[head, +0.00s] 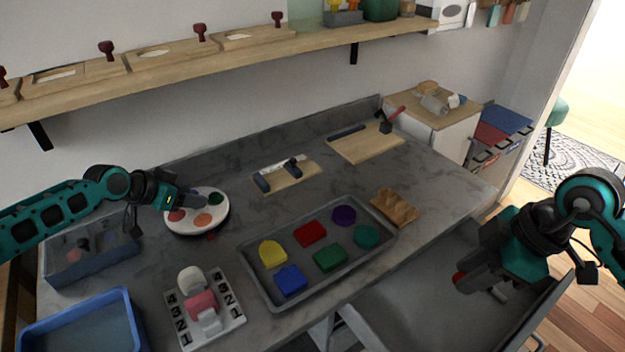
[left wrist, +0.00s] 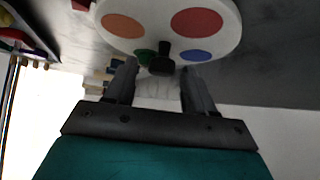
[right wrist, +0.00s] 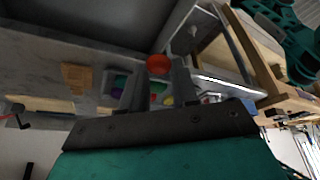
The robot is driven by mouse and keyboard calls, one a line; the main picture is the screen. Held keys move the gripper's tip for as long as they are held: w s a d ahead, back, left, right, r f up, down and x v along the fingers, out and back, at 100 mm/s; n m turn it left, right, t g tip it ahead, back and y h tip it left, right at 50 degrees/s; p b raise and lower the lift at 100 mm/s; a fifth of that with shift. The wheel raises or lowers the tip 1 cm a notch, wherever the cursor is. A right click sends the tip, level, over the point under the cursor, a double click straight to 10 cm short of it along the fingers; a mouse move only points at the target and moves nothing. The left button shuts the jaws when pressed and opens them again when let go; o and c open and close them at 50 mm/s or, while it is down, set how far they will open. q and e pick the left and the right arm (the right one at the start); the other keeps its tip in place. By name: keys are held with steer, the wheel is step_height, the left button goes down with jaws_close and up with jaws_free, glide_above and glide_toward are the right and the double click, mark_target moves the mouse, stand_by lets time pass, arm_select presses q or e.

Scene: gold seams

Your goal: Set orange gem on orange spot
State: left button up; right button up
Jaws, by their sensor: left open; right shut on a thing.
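A round white palette (head: 190,228) lies on the counter at the left, with red, orange, green and blue spots. Its orange spot (head: 202,219) is bare; it also shows in the left wrist view (left wrist: 124,25). My left gripper (head: 194,200) is open over the palette's far part; a small dark knob-like thing (left wrist: 162,62) shows between its fingers.
A grey tray (head: 262,292) with several coloured shapes lies mid-counter. A stamp block (head: 236,318), a blue bin (head: 125,305) and a clear box (head: 62,276) stand front left. A wooden rack (head: 396,207) is right of the tray. A shelf (head: 180,72) runs above.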

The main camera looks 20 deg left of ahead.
arm_select(q)
steer(key=shift+w+f, duration=0.1)
steer(key=shift+f, duration=0.05)
jaws_close()
stand_by(0.5)
